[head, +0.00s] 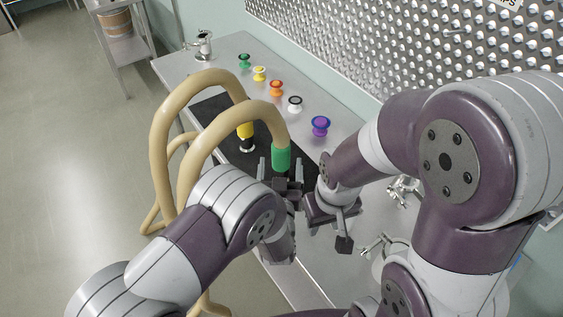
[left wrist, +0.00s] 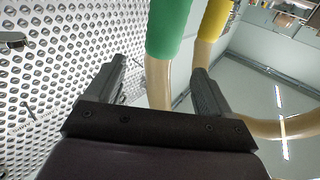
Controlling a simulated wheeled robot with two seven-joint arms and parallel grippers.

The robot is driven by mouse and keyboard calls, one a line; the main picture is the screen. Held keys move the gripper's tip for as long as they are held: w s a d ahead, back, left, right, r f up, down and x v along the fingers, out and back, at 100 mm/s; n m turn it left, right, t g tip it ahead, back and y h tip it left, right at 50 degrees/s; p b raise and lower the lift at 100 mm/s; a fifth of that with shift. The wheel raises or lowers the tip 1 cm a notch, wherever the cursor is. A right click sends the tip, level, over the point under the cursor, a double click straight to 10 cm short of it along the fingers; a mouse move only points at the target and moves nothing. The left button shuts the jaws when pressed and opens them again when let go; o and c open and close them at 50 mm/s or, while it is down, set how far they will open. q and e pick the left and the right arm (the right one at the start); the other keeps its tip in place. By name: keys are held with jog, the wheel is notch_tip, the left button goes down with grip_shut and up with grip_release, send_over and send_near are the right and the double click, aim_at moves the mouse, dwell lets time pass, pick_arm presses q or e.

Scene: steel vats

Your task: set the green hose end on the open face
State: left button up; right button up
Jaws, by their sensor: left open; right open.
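The green hose end (head: 281,157) is the cuff on a tan hose that arches over from the left, pointing down above the dark mat. My left gripper (head: 280,168) is open, its fingers on either side of the green cuff's lower part; I cannot tell if they touch it. In the left wrist view the green cuff (left wrist: 168,28) shows beyond the open fingers. Several coloured fittings stand along the bench: green (head: 244,60), yellow (head: 260,73), orange (head: 276,88), white (head: 295,103) and purple (head: 320,125). I cannot tell which is the open face. My right gripper (head: 327,222) is open and empty nearby.
A second tan hose with a yellow end (head: 246,131) stands behind on the dark mat (head: 212,110). A perforated studded steel wall (head: 420,45) rises behind the bench (head: 222,62). A metal tap (head: 203,42) is at the far end. My arms crowd the near bench.

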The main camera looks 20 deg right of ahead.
aim_at(281, 138)
pick_arm(q)
jog(key=p+x, duration=0.1)
jog(key=x, duration=0.2)
jog(key=p+x, duration=0.1)
jog(key=x, duration=0.2)
jog(key=p+x, duration=0.1)
jog(key=x, duration=0.2)
jog(key=shift+w+f, duration=0.35)
jog(key=shift+w, duration=0.1)
jog(key=shift+w+d, duration=0.1)
jog(key=shift+w, duration=0.05)
jog(key=c, duration=0.7)
grip_shut()
